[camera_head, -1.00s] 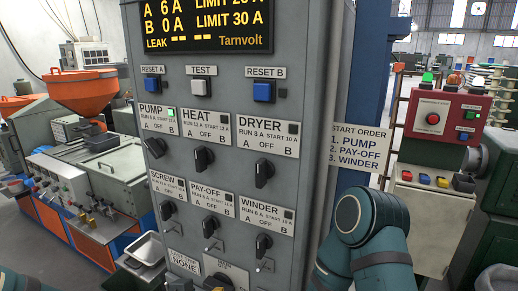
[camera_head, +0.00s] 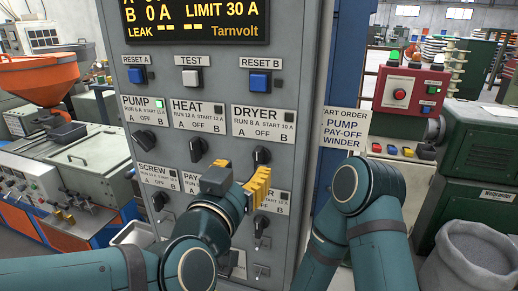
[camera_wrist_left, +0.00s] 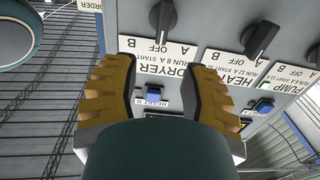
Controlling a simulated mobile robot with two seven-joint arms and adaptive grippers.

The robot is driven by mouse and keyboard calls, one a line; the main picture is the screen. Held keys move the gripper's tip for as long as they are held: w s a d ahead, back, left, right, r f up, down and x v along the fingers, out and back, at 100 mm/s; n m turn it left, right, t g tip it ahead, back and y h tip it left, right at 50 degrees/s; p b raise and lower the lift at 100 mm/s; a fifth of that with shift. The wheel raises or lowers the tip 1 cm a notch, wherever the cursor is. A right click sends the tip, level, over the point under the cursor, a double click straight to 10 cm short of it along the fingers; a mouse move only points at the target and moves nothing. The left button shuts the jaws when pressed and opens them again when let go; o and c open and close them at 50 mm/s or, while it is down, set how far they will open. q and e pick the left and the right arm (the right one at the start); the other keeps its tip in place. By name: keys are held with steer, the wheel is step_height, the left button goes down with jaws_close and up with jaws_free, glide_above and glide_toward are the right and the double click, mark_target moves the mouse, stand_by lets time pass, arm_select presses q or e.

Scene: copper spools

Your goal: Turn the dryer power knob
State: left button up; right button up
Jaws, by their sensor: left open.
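The dryer power knob (camera_head: 261,155) is a black rotary knob below the DRYER label (camera_head: 264,122) on the grey panel. It stands roughly upright, near OFF. My left gripper (camera_head: 258,186) has yellow fingers and is just below the knob, in front of the lower row. In the left wrist view, which is upside down, the dryer knob (camera_wrist_left: 163,20) lies beyond the two spread fingertips (camera_wrist_left: 158,72). The gap between them is empty, with the DRYER label behind it. My right arm (camera_head: 370,195) is at the right; its gripper is out of view.
The pump knob (camera_head: 144,141) and heat knob (camera_head: 197,150) are to the left, with the pump's green lamp lit. The winder knob (camera_head: 261,225) is below my left gripper. A start order sign (camera_head: 343,134) is right of the panel.

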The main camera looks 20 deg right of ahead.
mark_target(256, 153)
arm_select(q)
steer(key=x, duration=0.9)
steer(key=shift+w, duration=0.1)
jaws_close()
